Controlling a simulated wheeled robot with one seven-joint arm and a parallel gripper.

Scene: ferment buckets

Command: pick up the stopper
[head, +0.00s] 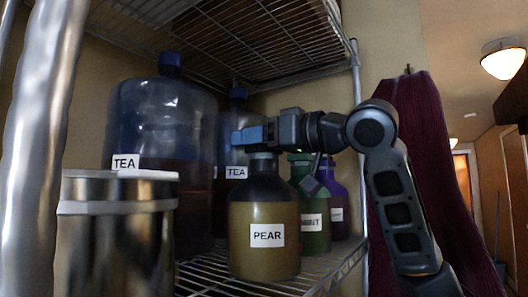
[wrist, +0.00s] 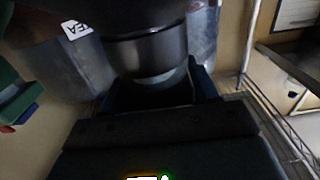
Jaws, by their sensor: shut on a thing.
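The dark-shouldered bottle labelled PEAR (head: 264,222) stands upright on the wire shelf in the head view. My gripper (head: 250,135) is level above its mouth, with its blue fingers at the top of the neck. In the wrist view, my gripper (wrist: 158,92) is shut on the stopper (wrist: 165,80), a greyish piece between the fingers. The dark bottle neck (wrist: 148,52) adjoins it. The fingers hide most of the stopper, and I cannot tell whether it is still seated in the neck.
Large TEA jugs (head: 165,120) stand behind to the left. A metal pot (head: 118,235) is in front left. Green (head: 313,215) and purple (head: 338,205) bottles stand close on the right. A wire shelf (head: 265,25) hangs overhead. A maroon cloth (head: 415,130) hangs right.

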